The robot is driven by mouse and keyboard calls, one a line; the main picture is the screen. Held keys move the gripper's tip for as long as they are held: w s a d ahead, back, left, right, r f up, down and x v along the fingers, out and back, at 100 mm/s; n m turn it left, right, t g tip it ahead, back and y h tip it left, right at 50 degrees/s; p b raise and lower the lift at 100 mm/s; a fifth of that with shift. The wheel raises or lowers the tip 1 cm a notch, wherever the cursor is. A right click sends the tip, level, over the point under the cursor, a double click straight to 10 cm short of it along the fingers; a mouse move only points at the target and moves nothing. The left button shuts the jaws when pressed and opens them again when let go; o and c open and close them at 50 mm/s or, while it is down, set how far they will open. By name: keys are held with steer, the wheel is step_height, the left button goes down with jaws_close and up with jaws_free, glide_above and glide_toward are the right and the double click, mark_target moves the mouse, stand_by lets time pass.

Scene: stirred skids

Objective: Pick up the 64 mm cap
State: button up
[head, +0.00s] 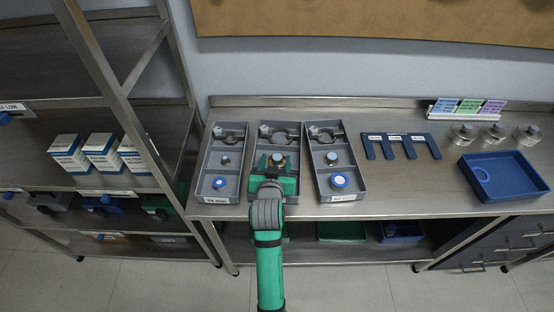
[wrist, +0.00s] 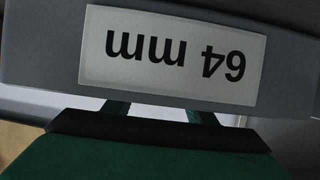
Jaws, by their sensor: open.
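Three grey trays stand side by side on the bench, each with several metal parts. My gripper (head: 276,180) is over the front of the middle tray (head: 254,160) and hides that part of it. A "64 mm" label (wrist: 175,55) appears upside down and close in the wrist view, on a grey wall. My open gripper's fingers (wrist: 158,110) show just below the label, with nothing visible between them. No cap shows in the wrist view. A blue-rimmed white cap (head: 339,181) sits at the front of the right tray, and another cap (head: 219,182) in the left tray.
A blue slotted rack (head: 400,138) lies right of the trays. A shelf with white boxes (head: 103,152) stands at the left. The bench front between trays and bin is clear.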

mark_target(277, 156)
steer(key=shift+x, duration=1.75)
steer(key=shift+d, duration=0.1)
steer(key=c, duration=1.2)
steer(key=shift+r, duration=0.1)
